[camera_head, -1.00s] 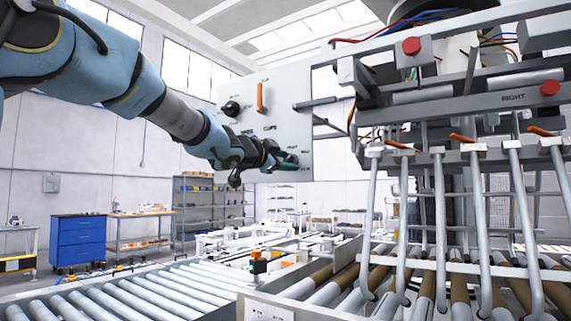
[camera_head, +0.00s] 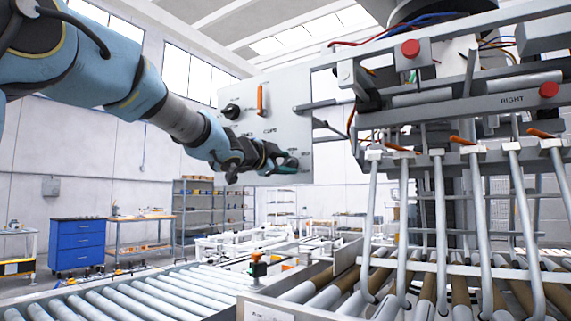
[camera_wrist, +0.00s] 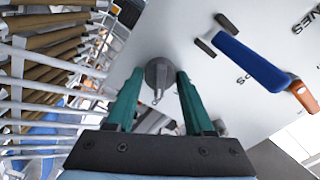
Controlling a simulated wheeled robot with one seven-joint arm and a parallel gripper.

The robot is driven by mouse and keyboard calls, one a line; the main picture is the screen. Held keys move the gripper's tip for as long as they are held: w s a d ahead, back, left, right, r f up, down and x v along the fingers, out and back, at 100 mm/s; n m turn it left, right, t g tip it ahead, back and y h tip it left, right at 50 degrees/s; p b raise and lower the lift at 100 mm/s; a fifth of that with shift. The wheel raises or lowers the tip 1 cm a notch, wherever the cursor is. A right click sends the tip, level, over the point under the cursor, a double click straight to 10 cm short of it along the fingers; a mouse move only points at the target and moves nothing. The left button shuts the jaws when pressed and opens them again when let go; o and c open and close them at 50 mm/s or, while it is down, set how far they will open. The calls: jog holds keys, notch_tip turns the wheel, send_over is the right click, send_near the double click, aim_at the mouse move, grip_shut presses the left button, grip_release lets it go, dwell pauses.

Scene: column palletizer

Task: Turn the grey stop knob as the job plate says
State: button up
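The grey stop knob (camera_wrist: 158,72) shows in the wrist view as a round grey disc with a small light pointer towards the bottom of the picture. It is on the edge area of the pale control panel (camera_wrist: 215,70). My gripper (camera_wrist: 159,76) has its two green fingers apart, one on each side of the knob in the picture; gaps show, and I cannot tell whether the tips reach around it. In the head view my gripper (camera_head: 288,164) is at the panel's lower part and hides the knob. No job plate text is legible.
The panel also carries a black knob (camera_head: 232,111) and an orange lever (camera_head: 260,98). A blue handle (camera_wrist: 250,60) is near my right finger in the wrist view. The palletizer's rods (camera_head: 440,220) stand right of the panel, rollers (camera_head: 150,290) below.

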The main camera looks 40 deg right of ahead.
jog(key=o, duration=0.4)
jog(key=b+v, duration=0.1)
jog(key=v, duration=1)
jog(key=shift+d, duration=0.1)
